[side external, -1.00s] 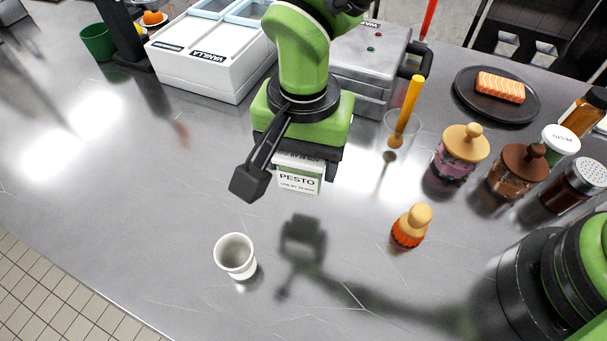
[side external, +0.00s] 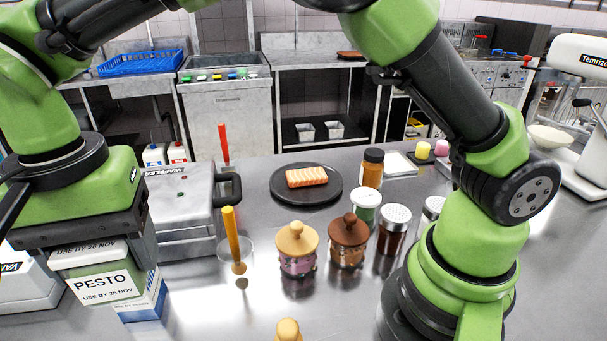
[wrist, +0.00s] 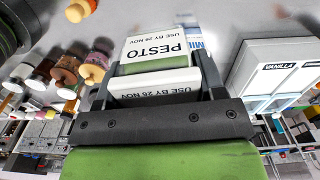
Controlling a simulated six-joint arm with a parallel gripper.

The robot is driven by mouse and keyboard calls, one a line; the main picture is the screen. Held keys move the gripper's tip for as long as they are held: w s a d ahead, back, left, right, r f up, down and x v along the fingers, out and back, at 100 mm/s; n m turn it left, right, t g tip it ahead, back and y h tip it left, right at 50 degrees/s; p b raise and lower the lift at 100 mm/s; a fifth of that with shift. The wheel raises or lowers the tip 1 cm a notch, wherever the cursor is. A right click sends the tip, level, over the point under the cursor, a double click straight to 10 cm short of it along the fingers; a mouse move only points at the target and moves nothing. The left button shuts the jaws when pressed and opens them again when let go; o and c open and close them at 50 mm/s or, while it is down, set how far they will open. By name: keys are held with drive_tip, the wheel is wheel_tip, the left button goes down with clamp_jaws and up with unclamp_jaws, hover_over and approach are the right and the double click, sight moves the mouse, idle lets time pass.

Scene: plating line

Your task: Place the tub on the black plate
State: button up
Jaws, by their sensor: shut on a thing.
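A white tub labelled PESTO with a green band (side external: 104,287) hangs in my gripper (side external: 100,265) at the lower left of the side view. In the wrist view, my gripper (wrist: 158,80) has a finger on each side of the tub (wrist: 155,50), and the label faces up in the picture. The black plate (side external: 281,196) lies on the counter at the back, right of the tub and well apart from it. An orange salmon piece (side external: 306,177) with pale stripes lies on the plate.
A blue-and-white container (side external: 147,305) shows just beyond the tub. Jars (side external: 298,255) (side external: 348,245) and shakers (side external: 393,230) stand in front and right of the plate.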

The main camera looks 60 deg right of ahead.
drive_tip(key=w+d+m, duration=0.4)
drive_tip(key=w+d, duration=0.3)
drive_tip(key=d, duration=0.2)
drive_tip(key=m, duration=1.5)
hover_over(318, 172)
wheel_tip(318, 172, down, 11)
drive_tip(key=shift+r, duration=0.1)
drive_tip(key=shift+f, duration=2.15)
